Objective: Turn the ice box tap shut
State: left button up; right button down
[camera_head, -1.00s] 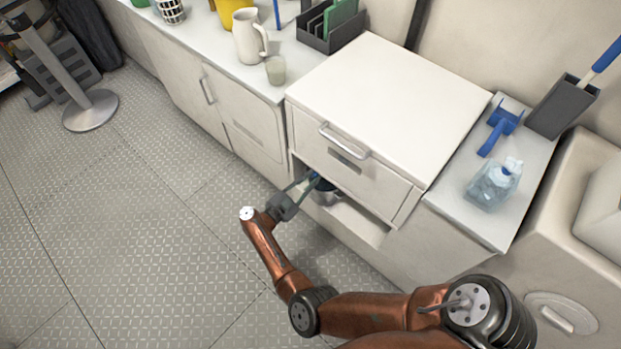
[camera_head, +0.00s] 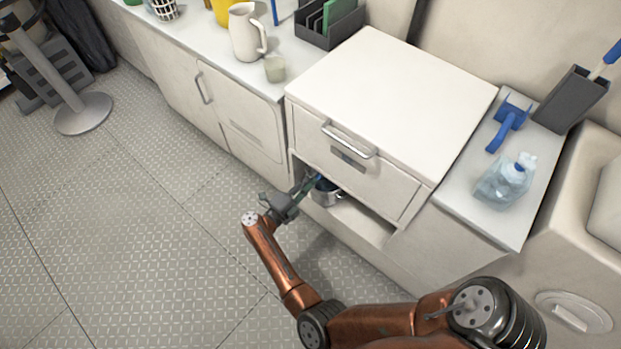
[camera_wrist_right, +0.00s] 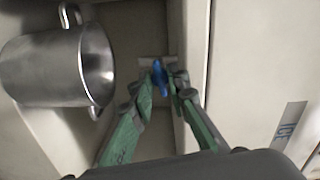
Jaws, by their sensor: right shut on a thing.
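The ice box (camera_head: 385,85) is a large white box with a handled front panel; its ICE label (camera_wrist_right: 290,124) shows sideways in the right wrist view. The blue tap (camera_wrist_right: 159,76) sits in the recess under that front. My right gripper (camera_wrist_right: 160,92) has its green fingers on both sides of the tap and is shut on it. In the head view the right gripper (camera_head: 310,183) reaches into the recess from the front left, and the tap is mostly hidden there. My left gripper is not in view.
A metal pot with handles (camera_wrist_right: 55,68) stands in the recess beside the fingers; it also shows in the head view (camera_head: 326,194). A jug (camera_head: 244,32) and a cup (camera_head: 275,68) stand on the left counter. A clear bottle (camera_head: 506,182) and blue tool (camera_head: 508,127) lie right.

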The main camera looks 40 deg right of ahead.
jog(key=shift+m+b, duration=0.3)
jog(key=shift+m, duration=0.8)
jog(key=c, duration=1.8)
grip_release()
jog(key=shift+c, duration=0.2)
jog(key=a, duration=0.8)
jog(key=shift+s, duration=0.35)
